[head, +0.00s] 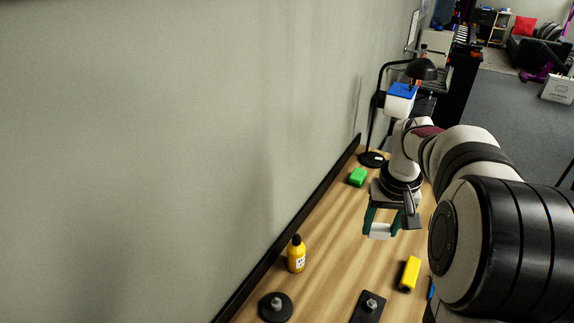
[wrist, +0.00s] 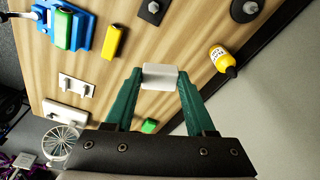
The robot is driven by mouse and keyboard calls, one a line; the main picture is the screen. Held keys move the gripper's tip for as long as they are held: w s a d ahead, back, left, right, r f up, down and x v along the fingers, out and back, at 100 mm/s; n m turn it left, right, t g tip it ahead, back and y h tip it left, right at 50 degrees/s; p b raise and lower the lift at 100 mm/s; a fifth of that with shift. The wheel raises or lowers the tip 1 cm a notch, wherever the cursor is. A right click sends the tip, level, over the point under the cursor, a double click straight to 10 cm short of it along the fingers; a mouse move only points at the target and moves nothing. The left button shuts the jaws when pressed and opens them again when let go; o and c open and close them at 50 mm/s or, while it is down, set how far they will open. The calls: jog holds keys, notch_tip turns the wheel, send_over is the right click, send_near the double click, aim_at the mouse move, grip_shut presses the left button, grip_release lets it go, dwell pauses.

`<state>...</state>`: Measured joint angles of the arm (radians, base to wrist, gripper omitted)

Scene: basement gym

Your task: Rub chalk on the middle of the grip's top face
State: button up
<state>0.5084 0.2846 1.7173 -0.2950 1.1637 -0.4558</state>
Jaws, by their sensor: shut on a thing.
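My gripper (head: 380,224) is shut on a white block (head: 379,231), which looks like the chalk, and holds it above the wooden table. In the wrist view the white block (wrist: 160,77) sits between the two green fingertips (wrist: 160,80). A green bar (wrist: 64,29) in a blue holder (wrist: 83,31) stands at the upper left of the wrist view. A yellow bar (wrist: 115,41) lies beside that holder and also shows in the head view (head: 410,272). I cannot tell for certain which bar is the grip. The chalk appears apart from both.
A yellow bottle (head: 296,255) stands near the wall. A round black base (head: 275,307) and a square black plate (head: 368,307), each with a bolt, are at the front. A green block (head: 357,177) lies near a black lamp (head: 372,158). White pegged pieces (wrist: 75,85) lie near the table edge.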

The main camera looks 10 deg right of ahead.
jog(key=s+d+f+m, duration=0.2)
jog(key=s+d+f, duration=0.15)
jog(key=d, duration=0.35)
jog(key=s+d+f+m, duration=0.1)
jog(key=s+d+f, duration=0.1)
jog(key=s+d, duration=0.3)
jog(key=s+d+f+m, duration=0.2)
jog(key=s+d+f, duration=0.1)
jog(key=d, duration=0.5)
jog(key=shift+h, duration=0.3)
jog(key=shift+f, duration=3.05)
jog(key=shift+w+d+f, duration=0.15)
jog(key=shift+f, duration=0.25)
jog(key=shift+w+d+f, duration=0.1)
jog(key=shift+w+f, duration=0.05)
jog(key=shift+f, duration=0.2)
jog(key=shift+w+d, duration=3.15)
jog(key=shift+d, duration=0.05)
jog(key=shift+s+a, duration=3.45)
notch_tip(320, 180, up, 8)
jog(key=shift+w, duration=0.1)
